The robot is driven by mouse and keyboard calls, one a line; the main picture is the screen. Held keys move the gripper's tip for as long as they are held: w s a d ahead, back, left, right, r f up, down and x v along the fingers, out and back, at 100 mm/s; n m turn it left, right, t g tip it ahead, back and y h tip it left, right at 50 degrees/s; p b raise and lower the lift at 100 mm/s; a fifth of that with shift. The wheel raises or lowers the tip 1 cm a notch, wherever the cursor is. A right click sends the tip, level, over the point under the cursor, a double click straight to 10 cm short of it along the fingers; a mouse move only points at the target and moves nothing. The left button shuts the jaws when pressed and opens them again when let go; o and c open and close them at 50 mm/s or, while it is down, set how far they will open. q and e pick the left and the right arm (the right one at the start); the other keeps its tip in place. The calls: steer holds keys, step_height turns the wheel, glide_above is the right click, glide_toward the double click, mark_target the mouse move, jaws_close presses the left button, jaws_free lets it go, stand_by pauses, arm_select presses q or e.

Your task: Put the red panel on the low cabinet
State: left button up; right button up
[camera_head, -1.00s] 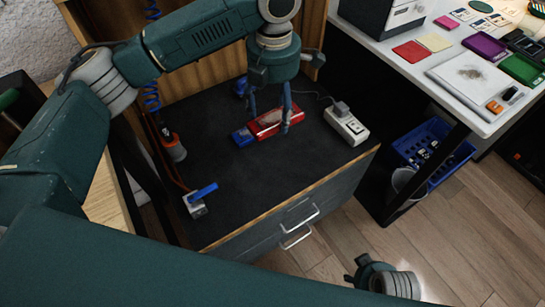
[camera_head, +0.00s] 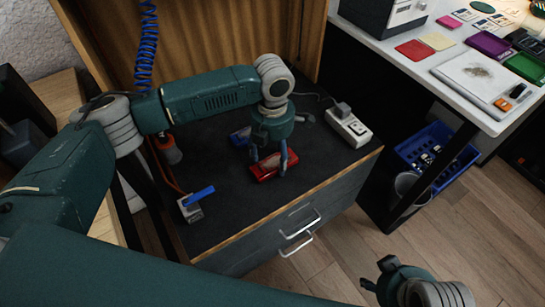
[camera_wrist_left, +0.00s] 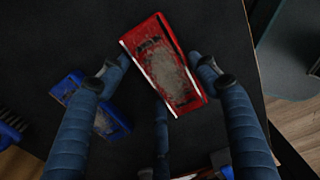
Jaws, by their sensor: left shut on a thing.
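The red panel (camera_head: 266,169), with a worn grey face, is between the fingers of my left gripper (camera_head: 270,158), over the low cabinet's dark top (camera_head: 320,160). In the left wrist view the panel (camera_wrist_left: 168,70) sits tilted between the two fingertips (camera_wrist_left: 160,66), which are shut on its long sides. Whether its underside touches the cabinet top I cannot tell. My right gripper (camera_head: 378,274) is empty, with its fingers apart, low over the floor at the bottom right.
A blue panel (camera_wrist_left: 88,104) lies beside the red one. A blue-handled clamp (camera_head: 195,202) is at the cabinet's left front and a power strip (camera_head: 348,126) at the right. The white table (camera_head: 425,80) stands at the right. The front right of the cabinet top is clear.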

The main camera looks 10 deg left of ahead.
mark_target(273, 158)
arm_select(q)
steer(key=shift+f, duration=0.1)
steer(key=o, duration=1.3)
step_height(273, 158, up, 3)
steer(key=shift+r+p, duration=0.1)
steer(key=shift+p, duration=0.4)
step_height(273, 158, up, 9)
steer(key=shift+p, duration=1.05)
arm_select(e)
steer(key=s+x, duration=0.1)
steer(key=x, duration=0.7)
steer(key=shift+g, duration=0.3)
steer(key=shift+a+f, duration=0.1)
steer(key=shift+a, duration=0.05)
